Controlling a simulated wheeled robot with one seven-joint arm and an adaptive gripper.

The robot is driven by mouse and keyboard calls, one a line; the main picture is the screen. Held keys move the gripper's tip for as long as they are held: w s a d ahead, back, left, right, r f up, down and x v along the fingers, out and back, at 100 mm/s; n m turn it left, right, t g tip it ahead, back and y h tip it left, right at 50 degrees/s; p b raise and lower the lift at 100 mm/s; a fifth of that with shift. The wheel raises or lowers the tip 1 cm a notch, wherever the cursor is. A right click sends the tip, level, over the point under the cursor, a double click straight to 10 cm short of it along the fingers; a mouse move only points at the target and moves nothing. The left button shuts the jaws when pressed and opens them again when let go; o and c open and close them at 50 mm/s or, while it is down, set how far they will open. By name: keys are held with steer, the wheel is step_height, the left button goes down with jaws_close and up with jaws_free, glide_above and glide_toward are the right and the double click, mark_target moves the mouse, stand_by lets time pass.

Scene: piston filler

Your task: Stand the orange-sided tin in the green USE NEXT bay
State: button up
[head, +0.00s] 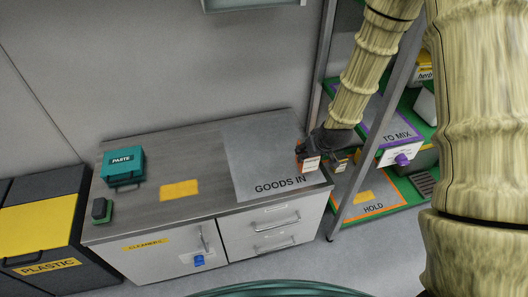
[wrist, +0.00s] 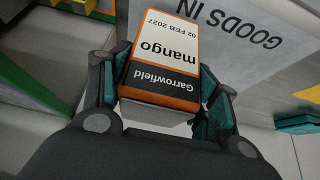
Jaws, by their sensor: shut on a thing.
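The orange-sided tin (wrist: 158,62) is between the fingers of my gripper (wrist: 163,82) in the wrist view. Its white and black label reads "Garrowfield mango 02 FEB 2027", upside down in that view. In the head view the tin (head: 310,164) hangs from my gripper (head: 309,153) at the right end of the counter, by the GOODS IN area. I cannot tell from this angle how far above the counter it is. No USE NEXT lettering is readable in either view, so I cannot place that bay.
The shelf rack right of the counter has a metal post (head: 363,160), a purple-edged TO MIX bay (head: 397,137) and an orange-edged HOLD bay (head: 374,209). The GOODS IN mat (head: 262,150) looks clear. A teal PASTE box (head: 123,165) stands at the counter's left.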

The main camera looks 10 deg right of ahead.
steer(key=shift+w+d+r, duration=0.1)
steer(key=shift+w+d, duration=0.4)
steer(key=shift+d, duration=0.1)
steer(key=shift+w+a, duration=0.15)
steer(key=shift+w, duration=0.15)
steer(key=shift+w+a+f+p, duration=0.35)
steer(key=shift+w+a+f, duration=0.45)
steer(key=shift+w+a, duration=1.05)
steer(key=shift+w+a+f+p, duration=0.4)
steer(key=shift+w+a+f, duration=0.4)
steer(key=shift+w+a, duration=1.05)
steer(key=shift+w+a+f+p, duration=0.35)
steer(key=shift+w+a+f, duration=0.45)
steer(key=shift+w+a, duration=1)
steer(key=shift+s+a+f, duration=0.15)
steer(key=shift+s+a, duration=0.05)
steer(key=shift+s, duration=0.05)
steer(key=o, duration=1.4)
steer(key=shift+o, duration=0.2)
